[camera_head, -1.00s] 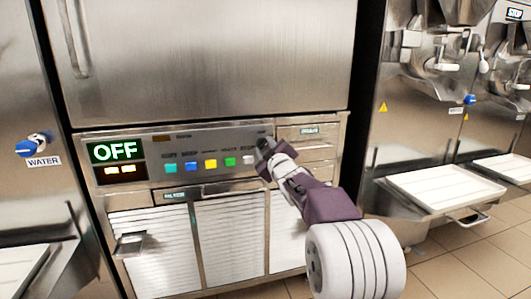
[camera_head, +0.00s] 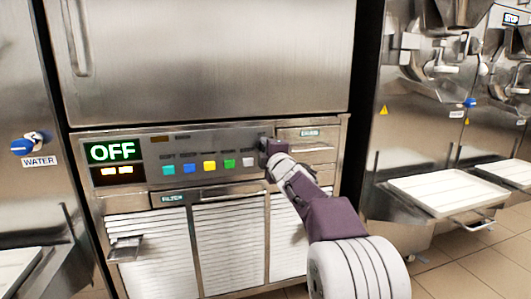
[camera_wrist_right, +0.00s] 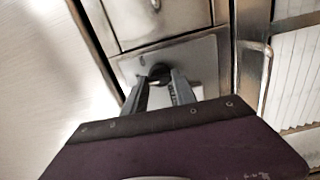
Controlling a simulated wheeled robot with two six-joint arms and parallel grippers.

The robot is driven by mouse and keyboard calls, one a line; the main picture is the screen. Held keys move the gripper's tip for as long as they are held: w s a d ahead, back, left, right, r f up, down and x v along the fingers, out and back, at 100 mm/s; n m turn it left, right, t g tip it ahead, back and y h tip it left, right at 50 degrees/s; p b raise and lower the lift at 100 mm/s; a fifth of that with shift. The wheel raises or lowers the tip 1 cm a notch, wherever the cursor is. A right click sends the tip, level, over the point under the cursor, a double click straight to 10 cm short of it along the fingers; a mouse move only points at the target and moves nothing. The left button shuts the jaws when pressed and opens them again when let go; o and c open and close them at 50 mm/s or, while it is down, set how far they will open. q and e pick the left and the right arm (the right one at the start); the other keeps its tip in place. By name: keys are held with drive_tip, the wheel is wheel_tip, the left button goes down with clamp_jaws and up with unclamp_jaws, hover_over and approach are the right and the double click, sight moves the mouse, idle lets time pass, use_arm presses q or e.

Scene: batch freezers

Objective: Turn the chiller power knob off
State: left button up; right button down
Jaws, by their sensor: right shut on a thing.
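The chiller's control panel (camera_head: 200,140) has a display (camera_head: 113,151) that reads OFF in green. My right gripper (camera_head: 268,146) is at the panel's right end, and its own fingers hide most of the spot it holds. In the right wrist view, a dark round knob (camera_wrist_right: 160,71) sits on a light metal plate between the two fingers of my right gripper (camera_wrist_right: 162,83). The fingers are shut on the knob, one on each side. My left gripper is in neither view.
Coloured buttons (camera_head: 209,166) line the panel left of my gripper. A large steel door (camera_head: 210,60) is above and louvred grilles (camera_head: 228,245) are below. A blue water valve (camera_head: 22,146) is at left. Machines with white trays (camera_head: 448,189) stand at right.

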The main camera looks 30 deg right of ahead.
drive_tip(key=shift+a+f+n, duration=0.1)
drive_tip(key=shift+n, duration=0.3)
drive_tip(key=c, duration=1)
unclamp_jaws()
drive_tip(key=shift+s, duration=0.3)
drive_tip(key=v, duration=0.8)
drive_tip(key=shift+a, duration=0.2)
drive_tip(key=shift+s+p, duration=0.15)
drive_tip(key=shift+p, duration=0.15)
